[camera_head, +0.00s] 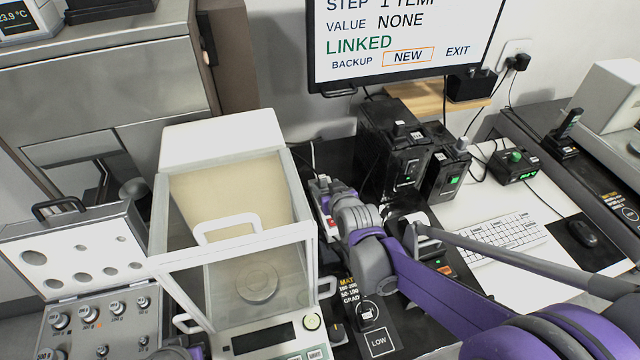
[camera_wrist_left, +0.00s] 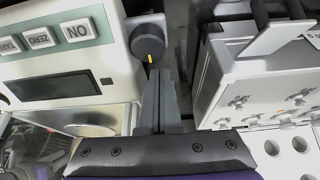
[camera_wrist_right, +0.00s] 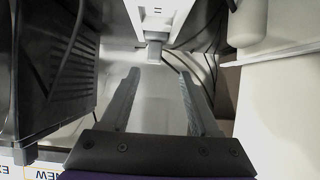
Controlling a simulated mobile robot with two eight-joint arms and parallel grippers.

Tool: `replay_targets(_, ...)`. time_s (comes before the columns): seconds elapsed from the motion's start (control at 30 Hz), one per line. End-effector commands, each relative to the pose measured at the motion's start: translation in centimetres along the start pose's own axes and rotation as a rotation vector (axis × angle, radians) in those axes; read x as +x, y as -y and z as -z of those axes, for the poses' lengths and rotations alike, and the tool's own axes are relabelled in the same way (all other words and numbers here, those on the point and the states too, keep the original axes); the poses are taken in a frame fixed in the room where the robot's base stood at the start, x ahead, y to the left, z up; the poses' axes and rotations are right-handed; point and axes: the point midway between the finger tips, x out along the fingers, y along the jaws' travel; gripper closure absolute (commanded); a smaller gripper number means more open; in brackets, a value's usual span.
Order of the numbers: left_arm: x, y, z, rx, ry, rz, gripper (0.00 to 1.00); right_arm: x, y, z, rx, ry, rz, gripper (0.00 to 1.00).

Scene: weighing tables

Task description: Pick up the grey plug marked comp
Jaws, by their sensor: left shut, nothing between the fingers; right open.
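A small grey plug-like block (camera_wrist_right: 154,51) sits under a pale housing (camera_wrist_right: 158,12) at the top of the right wrist view. I cannot read any comp marking on it. My right gripper (camera_wrist_right: 158,74) is open and empty, its fingers pointing toward the block, which lies beyond the tips. In the head view the right gripper (camera_head: 323,190) is low between the glass balance and the black boxes, its fingertips mostly hidden. My left gripper (camera_wrist_left: 161,76) is shut and empty between a balance panel and the weight case.
The glass-sided balance (camera_head: 165,240) stands left of my right arm. Black boxes (camera_head: 395,160) with grey-topped posts stand to its right. An open weight case (camera_head: 75,250) is at far left. A keyboard (camera_head: 508,238) lies on the right table, and cables hang near the wall.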

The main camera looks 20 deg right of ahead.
Motion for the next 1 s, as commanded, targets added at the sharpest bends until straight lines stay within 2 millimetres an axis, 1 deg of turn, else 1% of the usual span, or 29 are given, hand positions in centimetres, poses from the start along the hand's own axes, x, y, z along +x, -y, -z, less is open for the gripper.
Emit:
replay_targets(0.03, 0.1, 0.0, -0.1, 0.0, 0.0, 0.0, 1.0, 0.9, 0.0, 0.0, 0.0, 0.0, 0.0, 0.38)
replay_targets(0.1, 0.1, 0.0, -0.1, 0.0, 0.001, 0.0, 1.0, 1.8, 0.0, 0.0, 0.0, 0.0, 0.0, 0.38)
replay_targets(0.37, 0.1, 0.0, -0.1, 0.0, 0.001, 0.0, 1.0, 3.5, -0.2, 0.0, 0.001, 0.0, -0.001, 0.38)
replay_targets(0.57, 0.1, 0.0, -0.1, 0.0, 0.0, 0.0, 1.0, 6.2, -1.0, -0.1, 0.0, 0.0, -0.001, 0.38)
replay_targets(0.7, 0.1, 0.0, -0.1, 0.0, 0.0, 0.0, 1.0, 7.7, -0.8, -0.1, 0.0, 0.0, 0.0, 0.38)
replay_targets(0.8, 0.1, 0.0, -0.1, 0.0, 0.0, 0.0, 1.0, 8.0, -0.8, -0.1, 0.0, 0.001, 0.0, 0.38)
replay_targets(1.0, 0.1, 0.0, -0.1, 0.0, 0.0, 0.0, 1.0, 8.0, -0.8, -0.1, 0.0, 0.001, 0.0, 0.38)
